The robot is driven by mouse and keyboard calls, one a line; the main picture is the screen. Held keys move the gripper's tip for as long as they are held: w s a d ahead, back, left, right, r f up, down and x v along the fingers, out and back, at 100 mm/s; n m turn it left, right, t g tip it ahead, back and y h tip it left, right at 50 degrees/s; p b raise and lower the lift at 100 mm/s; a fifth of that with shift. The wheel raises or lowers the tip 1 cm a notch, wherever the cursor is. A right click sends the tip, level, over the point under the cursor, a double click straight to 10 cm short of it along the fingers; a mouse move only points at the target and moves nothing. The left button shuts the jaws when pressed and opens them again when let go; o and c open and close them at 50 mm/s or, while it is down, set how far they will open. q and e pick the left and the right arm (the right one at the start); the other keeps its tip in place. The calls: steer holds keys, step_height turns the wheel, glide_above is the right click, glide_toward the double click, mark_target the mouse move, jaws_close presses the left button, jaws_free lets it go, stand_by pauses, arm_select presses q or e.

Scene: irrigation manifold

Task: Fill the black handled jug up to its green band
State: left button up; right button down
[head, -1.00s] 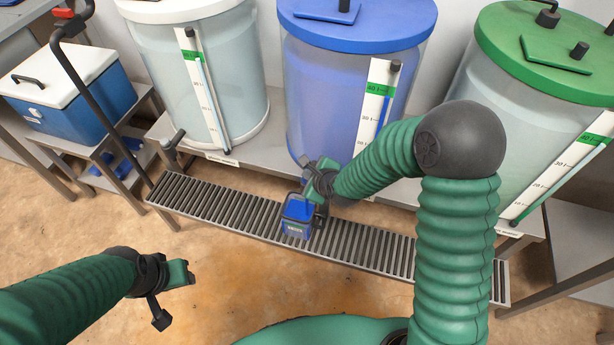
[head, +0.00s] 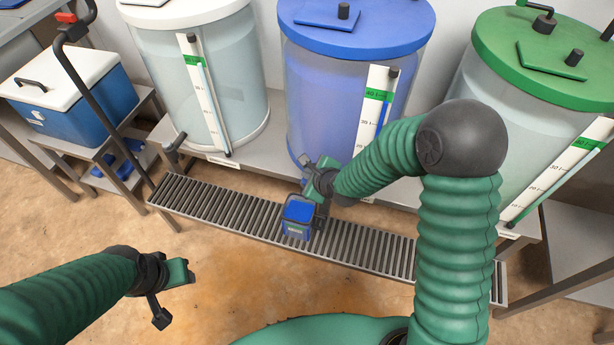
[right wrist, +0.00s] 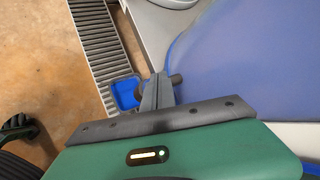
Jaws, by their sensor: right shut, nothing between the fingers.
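The jug (head: 297,216) stands on the slatted drain rack in front of the blue-lidded tank, with a black rim and a small label on its front. Blue liquid shows inside it, also in the right wrist view (right wrist: 125,94). Its level against the green band is too small to read. My right gripper (head: 319,172) is just behind and above the jug. Its fingers (right wrist: 157,92) are shut and empty, beside a dark tap knob (right wrist: 175,79) on the tank. My left gripper (head: 188,271) hangs over the floor at left, away from the jug; its jaws are unclear.
The blue-lidded tank (head: 342,75) stands between a white-lidded tank (head: 222,95) and a green-lidded tank (head: 500,110), each with a level gauge. The drain rack (head: 235,213) runs below them. A blue cooler (head: 85,105) sits at left. Floor before the rack is clear.

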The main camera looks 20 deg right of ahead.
steer(key=shift+r, duration=0.15)
step_height(320, 180, up, 5)
steer(key=p, duration=0.5)
steer(key=shift+r, duration=0.1)
stand_by(0.6)
